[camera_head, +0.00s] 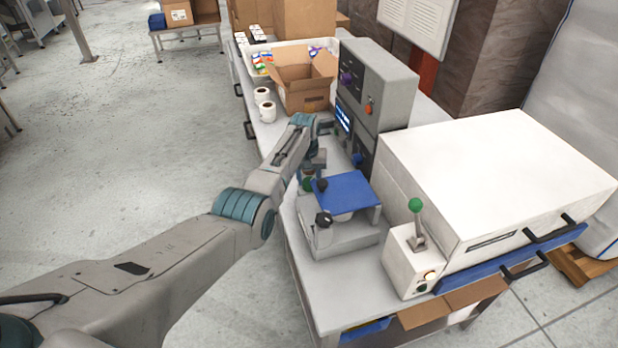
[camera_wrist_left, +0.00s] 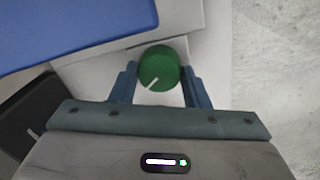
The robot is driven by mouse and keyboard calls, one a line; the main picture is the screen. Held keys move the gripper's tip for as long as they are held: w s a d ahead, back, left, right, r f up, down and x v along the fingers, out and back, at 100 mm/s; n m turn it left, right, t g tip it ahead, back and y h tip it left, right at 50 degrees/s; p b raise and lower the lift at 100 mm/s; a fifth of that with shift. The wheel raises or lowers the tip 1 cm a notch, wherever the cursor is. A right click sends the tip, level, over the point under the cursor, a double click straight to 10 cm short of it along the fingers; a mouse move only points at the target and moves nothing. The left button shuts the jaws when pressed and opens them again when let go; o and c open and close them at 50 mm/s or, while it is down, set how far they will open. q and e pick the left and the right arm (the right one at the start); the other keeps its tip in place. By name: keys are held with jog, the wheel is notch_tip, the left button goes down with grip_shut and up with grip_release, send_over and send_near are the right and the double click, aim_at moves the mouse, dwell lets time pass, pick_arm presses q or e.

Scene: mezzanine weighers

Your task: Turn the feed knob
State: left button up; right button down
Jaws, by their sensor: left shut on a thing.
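A round green knob (camera_wrist_left: 158,66) with a white pointer line sits between the two blue fingers of my left gripper (camera_wrist_left: 160,84) in the left wrist view. The fingers are shut on its sides. The pointer slants toward the lower left of that view. In the head view the green knob (camera_head: 308,184) shows partly, at the left side of a grey weigher (camera_head: 338,240) with a blue top plate (camera_head: 347,189). My left gripper (camera_head: 311,170) is over it, and its fingertips are mostly hidden there. A black knob (camera_head: 323,219) is on the weigher's near side. My right gripper is not in view.
A grey control cabinet (camera_head: 377,85) stands behind the weigher. A large white machine (camera_head: 495,165) with a green-tipped lever (camera_head: 415,206) is to the right.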

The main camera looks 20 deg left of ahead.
pick_arm(q)
jog(key=m, duration=0.3)
jog(key=shift+w+r+m, duration=0.1)
jog(key=shift+r+m, duration=0.05)
jog(key=shift+m, duration=0.25)
jog(key=m, duration=0.3)
jog(key=shift+m, duration=0.3)
jog(key=m, duration=0.3)
jog(key=shift+m+g+b, duration=0.3)
jog(key=shift+b, duration=0.05)
jog(key=m, duration=0.3)
jog(key=shift+d+m, duration=0.1)
jog(key=shift+m, duration=0.2)
jog(key=m, duration=0.4)
jog(key=shift+m+y, duration=0.3)
jog(key=shift+r+m, duration=0.1)
jog(key=shift+m, duration=2.1)
